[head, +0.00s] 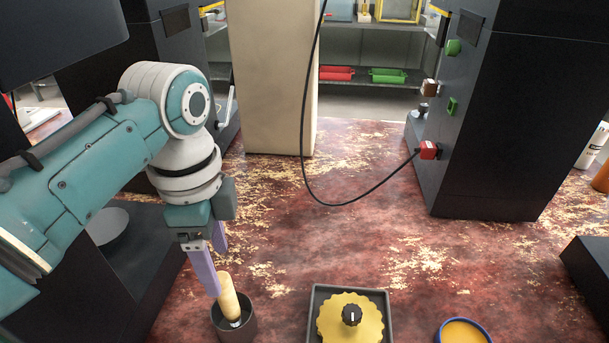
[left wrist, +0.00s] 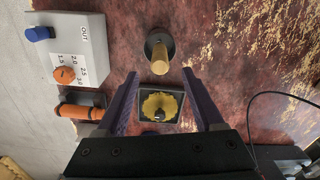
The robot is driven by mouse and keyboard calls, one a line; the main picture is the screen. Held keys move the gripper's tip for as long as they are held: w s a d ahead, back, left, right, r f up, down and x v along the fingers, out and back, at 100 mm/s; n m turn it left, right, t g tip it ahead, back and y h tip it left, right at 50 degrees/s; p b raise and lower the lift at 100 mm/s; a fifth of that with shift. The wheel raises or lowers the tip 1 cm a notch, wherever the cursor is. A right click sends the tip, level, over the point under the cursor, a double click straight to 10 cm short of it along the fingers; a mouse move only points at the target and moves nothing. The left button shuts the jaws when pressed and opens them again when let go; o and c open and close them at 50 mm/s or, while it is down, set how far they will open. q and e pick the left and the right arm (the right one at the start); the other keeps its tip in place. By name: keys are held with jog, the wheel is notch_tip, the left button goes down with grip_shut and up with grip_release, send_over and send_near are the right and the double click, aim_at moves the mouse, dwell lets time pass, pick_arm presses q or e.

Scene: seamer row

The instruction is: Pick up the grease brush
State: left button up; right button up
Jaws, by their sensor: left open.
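The grease brush (head: 229,297) shows as a pale wooden handle standing, slightly tilted, in a dark round pot (head: 236,325) at the bottom of the head view. Its bristles are hidden in the pot. In the left wrist view the brush handle (left wrist: 159,60) points toward the gripper from the pot (left wrist: 160,38). My left gripper (head: 217,272) has purple fingers, open and empty, just above and beside the handle top. In the left wrist view the gap between the fingertips (left wrist: 162,75) lies just below the handle end. My right gripper is not in view.
A square dark tray (head: 384,297) holding a yellow toothed disc with a black knob is right of the pot. A blue-rimmed dish (head: 487,328) is farther right. A black cable (head: 307,150) hangs behind. A grey control box (left wrist: 88,40) shows in the left wrist view.

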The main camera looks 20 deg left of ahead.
aim_at(220, 278)
pick_arm(q)
notch_tip(220, 278, down, 5)
jog(key=shift+s+r+b, duration=0.1)
jog(key=shift+r+b, duration=0.1)
jog(key=shift+b, duration=0.45)
notch_tip(220, 278, down, 5)
jog(key=shift+a+f+b, duration=0.1)
jog(key=shift+b, duration=1.05)
jog(key=shift+c, duration=0.2)
grip_shut()
